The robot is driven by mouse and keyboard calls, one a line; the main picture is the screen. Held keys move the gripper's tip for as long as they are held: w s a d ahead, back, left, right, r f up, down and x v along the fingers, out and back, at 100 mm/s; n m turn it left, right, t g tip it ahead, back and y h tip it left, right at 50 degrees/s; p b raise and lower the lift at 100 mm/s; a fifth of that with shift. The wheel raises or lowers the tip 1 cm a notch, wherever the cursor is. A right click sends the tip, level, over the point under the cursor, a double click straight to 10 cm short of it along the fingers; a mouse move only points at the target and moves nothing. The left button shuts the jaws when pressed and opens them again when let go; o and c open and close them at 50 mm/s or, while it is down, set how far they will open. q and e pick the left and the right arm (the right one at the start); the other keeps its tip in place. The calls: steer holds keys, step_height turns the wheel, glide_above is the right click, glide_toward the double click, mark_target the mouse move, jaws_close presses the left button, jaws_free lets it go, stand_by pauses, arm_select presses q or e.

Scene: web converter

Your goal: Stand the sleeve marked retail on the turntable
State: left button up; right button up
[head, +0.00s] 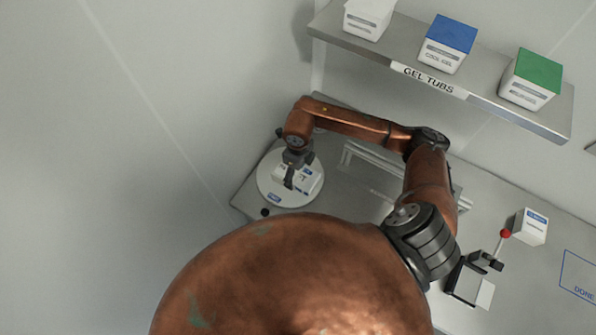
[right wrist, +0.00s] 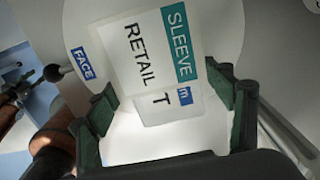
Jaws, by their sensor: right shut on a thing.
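The sleeve marked RETAIL is a white box with a teal SLEEVE band (right wrist: 132,58). In the head view the sleeve (head: 309,180) is at the round white turntable (head: 268,190), partly hidden by my right gripper. My right gripper (head: 290,181) comes down from above and is shut on the sleeve. In the right wrist view the fingers of my right gripper (right wrist: 166,102) are on either side of the sleeve. The turntable (right wrist: 232,25) lies behind it, with a blue FACE label. I cannot tell whether the sleeve's base touches the turntable. My left gripper is not in view.
A shelf (head: 470,94) marked GEL TUBS holds tubs with white, blue (head: 449,35) and green (head: 538,68) tops. At right on the bench are a white box (head: 529,227), a black clamp-like fixture with a red knob (head: 505,233) and a blue-outlined DONE area (head: 580,274).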

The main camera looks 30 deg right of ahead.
steer(key=shift+f, duration=0.2)
steer(key=o, duration=1.1)
steer(key=shift+o, duration=0.2)
steer(key=shift+r, duration=0.1)
steer(key=shift+r, duration=0.25)
step_height(320, 180, up, 12)
steer(key=b, duration=0.2)
steer(key=shift+f, duration=0.15)
